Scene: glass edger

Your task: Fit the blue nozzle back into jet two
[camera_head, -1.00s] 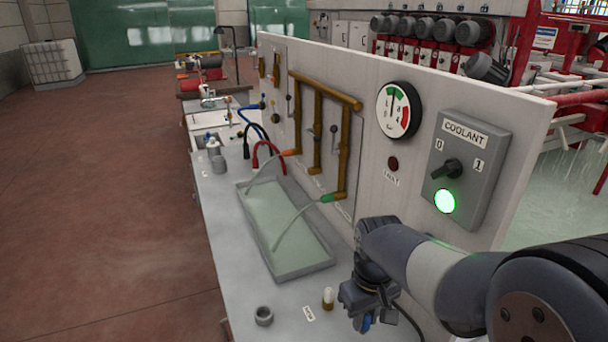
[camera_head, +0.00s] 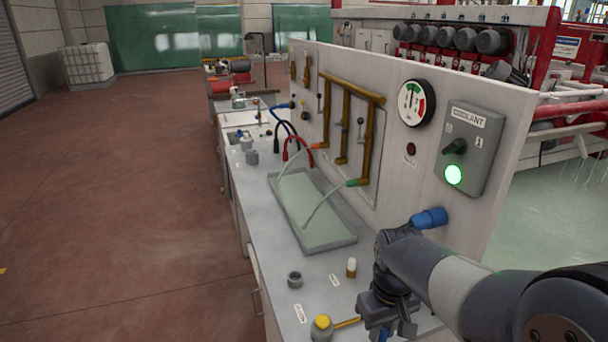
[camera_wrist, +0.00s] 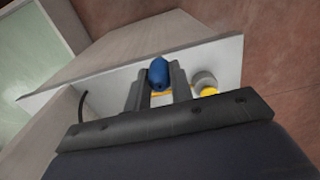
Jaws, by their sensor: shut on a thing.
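My gripper (camera_head: 378,325) is low at the front of the bench, shut on the blue nozzle. The nozzle (camera_wrist: 158,72) is between the two fingers in the wrist view; in the head view only a bit of blue shows. Brown pipework (camera_head: 346,125) on the upright panel has three drops. The left drop ends in an orange nozzle (camera_head: 291,154) and the right in a green nozzle (camera_head: 353,183), both spraying into the tray. The middle drop's lower end (camera_head: 341,160) shows no coloured nozzle. The gripper is well in front of and below the pipes.
A grey tray (camera_head: 340,243) lies below the pipes. A grey ring (camera_head: 295,279), a small white-topped brass piece (camera_head: 351,267) and a yellow-topped pot (camera_head: 321,332) stand nearby. The coolant box (camera_head: 470,150) has a lit green lamp. A blue fitting (camera_head: 430,217) is near the arm.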

